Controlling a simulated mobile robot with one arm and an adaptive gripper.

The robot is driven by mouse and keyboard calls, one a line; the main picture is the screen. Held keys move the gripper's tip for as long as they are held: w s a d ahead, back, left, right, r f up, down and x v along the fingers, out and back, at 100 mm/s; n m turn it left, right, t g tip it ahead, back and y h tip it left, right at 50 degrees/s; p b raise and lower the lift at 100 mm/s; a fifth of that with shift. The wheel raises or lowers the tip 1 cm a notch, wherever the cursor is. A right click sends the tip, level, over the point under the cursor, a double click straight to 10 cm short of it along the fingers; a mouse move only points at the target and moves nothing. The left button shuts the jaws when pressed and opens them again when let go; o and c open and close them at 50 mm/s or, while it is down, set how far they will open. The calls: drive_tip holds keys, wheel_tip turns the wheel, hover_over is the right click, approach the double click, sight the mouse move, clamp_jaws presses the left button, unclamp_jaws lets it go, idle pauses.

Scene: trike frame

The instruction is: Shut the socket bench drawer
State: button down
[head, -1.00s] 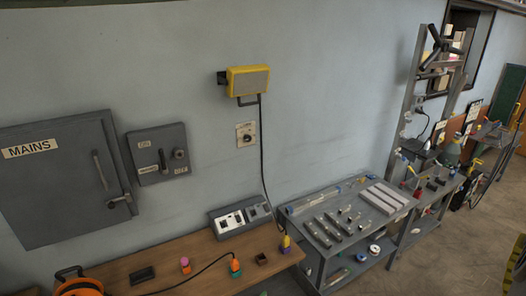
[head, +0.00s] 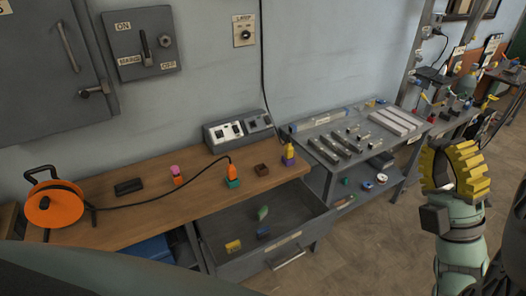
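The socket bench (head: 130,211) has a wooden top with a grey socket box (head: 238,131) at its back. Its grey drawer (head: 262,243) stands pulled out below the top, in the lower middle of the head view. The drawer has a bar handle (head: 288,259) on its front. Inside lie a yellow item (head: 233,246), a blue item (head: 263,231) and a green item (head: 263,213). My gripper (head: 455,165), with yellow ridged fingers, is raised at the right, well apart from the drawer. The finger gap is not clear from this angle.
An orange cable reel (head: 53,206) and several small colored plugs stand on the bench top. A grey metal table (head: 313,169) with bars and tools stands to the right. Open floor (head: 350,245) lies in front of the drawer and table.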

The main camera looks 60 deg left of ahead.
drive_tip(key=a+f+n+g+h+b, duration=0.2)
drive_tip(key=a+f+n+b, duration=0.1)
drive_tip(key=f+b, duration=0.65)
drive_tip(key=a+f+n+g+h+b, duration=0.1)
drive_tip(key=a+f+n+b, duration=0.2)
drive_tip(key=f+b, duration=0.7)
drive_tip(key=a+f+n+g+h+b, duration=0.25)
drive_tip(key=a+f+b, duration=0.2)
drive_tip(key=f, duration=0.95)
drive_tip(key=n+t+h+b, duration=0.1)
drive_tip(key=n+h+b, duration=0.65)
drive_tip(key=b, duration=2.15)
approach(294, 242)
drive_tip(key=a+n+y, duration=0.1)
drive_tip(key=a, duration=0.1)
drive_tip(key=a+f+y+b, duration=0.1)
drive_tip(key=a, duration=0.2)
drive_tip(key=a+f+n, duration=0.1)
drive_tip(key=a, duration=0.2)
drive_tip(key=shift+w+f+n+y, duration=0.1)
drive_tip(key=shift+w+n+y, duration=0.2)
drive_tip(key=shift+y, duration=0.1)
